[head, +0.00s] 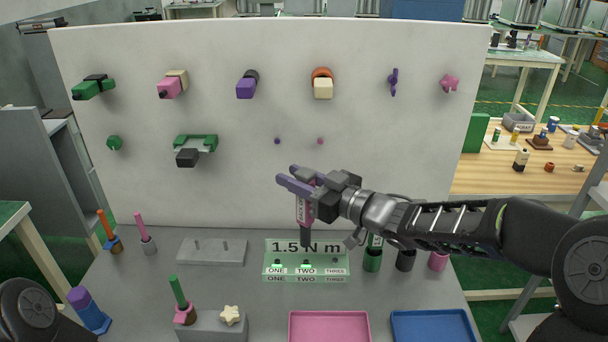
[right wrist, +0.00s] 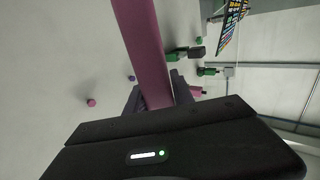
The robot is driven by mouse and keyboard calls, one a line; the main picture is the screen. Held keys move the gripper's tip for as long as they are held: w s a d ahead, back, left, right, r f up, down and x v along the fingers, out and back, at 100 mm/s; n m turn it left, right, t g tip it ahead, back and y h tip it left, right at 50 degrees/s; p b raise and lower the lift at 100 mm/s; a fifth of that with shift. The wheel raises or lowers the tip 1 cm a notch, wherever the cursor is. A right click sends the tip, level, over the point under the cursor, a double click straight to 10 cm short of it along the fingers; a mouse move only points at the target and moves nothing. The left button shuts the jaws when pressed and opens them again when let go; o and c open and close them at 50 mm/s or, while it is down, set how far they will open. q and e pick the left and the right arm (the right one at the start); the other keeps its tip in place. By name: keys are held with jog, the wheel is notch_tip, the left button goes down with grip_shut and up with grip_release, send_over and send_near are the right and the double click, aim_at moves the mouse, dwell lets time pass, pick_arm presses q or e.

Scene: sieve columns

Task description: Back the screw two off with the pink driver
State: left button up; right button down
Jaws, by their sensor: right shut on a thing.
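My right gripper (head: 298,182) is shut on the pink driver (head: 304,211), which is held upright with its dark shaft pointing down. In the right wrist view the pink handle (right wrist: 146,50) runs between the two fingers. The shaft is over the pale green plate (head: 341,258), which reads "1.5 N m" and ONE, TWO, THREE. The shaft's lower end is close above screw two (head: 306,263); I cannot tell whether they touch. Small bright green marks show at ONE and TWO. My left gripper is not in view.
A white board (head: 230,140) with pegged parts stands behind. A pink tray (head: 329,315) and a blue tray (head: 432,314) lie in front. A grey block (head: 212,252) stands left of the plate. Green, black and pink holders (head: 372,261) stand to the right, under my arm.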

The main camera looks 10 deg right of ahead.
jog(key=shift+d+r, duration=0.1)
jog(key=shift+d, duration=0.05)
notch_tip(320, 180, down, 5)
jog(key=b, duration=0.3)
dwell(0.3)
jog(key=shift+r, duration=0.1)
dwell(1.6)
